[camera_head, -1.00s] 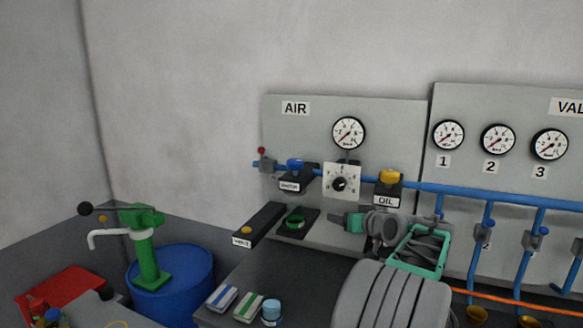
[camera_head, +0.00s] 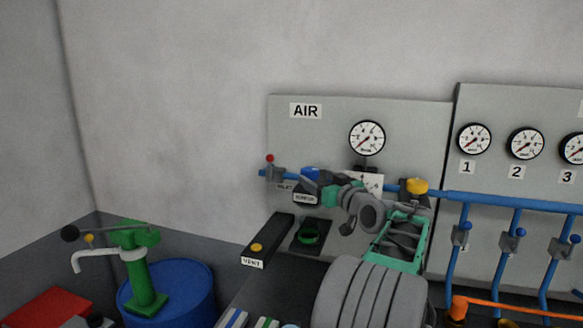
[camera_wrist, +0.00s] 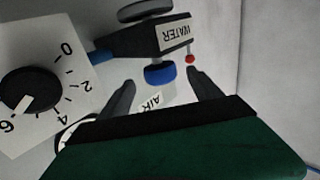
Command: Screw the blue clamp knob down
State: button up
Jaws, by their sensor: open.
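The blue knob (camera_head: 310,173) sits on top of a dark block on the blue pipe of the AIR board. My gripper (camera_head: 324,180) reaches in from the right, beside the knob. Its two dark fingers (camera_wrist: 160,86) are apart, one on each side of the knob in the picture, with nothing held. I cannot tell whether they touch it. My gripper partly hides the knob's block in the head view.
A white dial plate (camera_wrist: 40,85) with a black knob is close beside my gripper. A yellow knob (camera_head: 413,186) stands on the pipe to the right. A red-tipped valve (camera_head: 270,165) is at the pipe's left end. A VENT block (camera_head: 268,240) juts out below.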

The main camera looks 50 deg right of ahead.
aim_at(307, 170)
jog(key=shift+w, duration=0.35)
jog(key=p+x, duration=0.2)
jog(key=x, duration=0.4)
jog(key=shift+w+d+r+p, duration=0.15)
jog(key=shift+w+d+p, duration=0.05)
jog(key=shift+d+p, duration=0.1)
jog(key=shift+w+d, duration=0.15)
jog(key=shift+w, duration=0.3)
jog(key=shift+c, duration=0.4)
jog(key=c, duration=1.3)
